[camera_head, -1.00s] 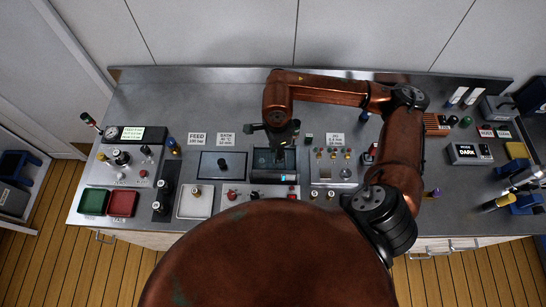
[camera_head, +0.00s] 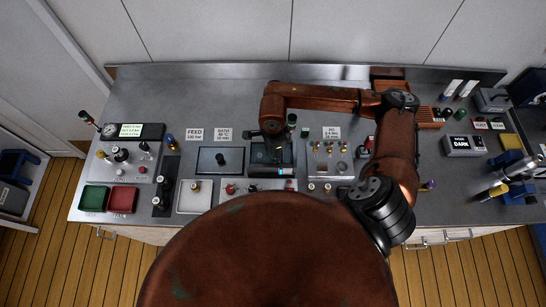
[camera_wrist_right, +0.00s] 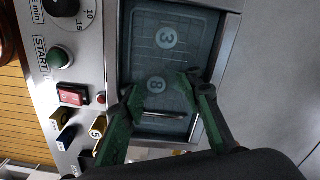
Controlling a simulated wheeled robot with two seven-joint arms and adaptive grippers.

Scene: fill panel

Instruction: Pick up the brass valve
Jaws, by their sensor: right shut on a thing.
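My right gripper (camera_head: 272,135) is over the dark rectangular tray in the middle of the panel. I cannot tell which part is the brass valve. A brass-coloured knob (camera_head: 196,187) stands on a white square pad left of the gripper. Several small brass-coloured fittings (camera_head: 318,147) stand on the plate to its right. My left gripper is not in view.
A dark plate with a black knob (camera_head: 221,158) lies left of the gripper. Green (camera_head: 95,198) and red (camera_head: 122,199) trays are at the front left. Bare metal lies behind the panel (camera_head: 200,95).

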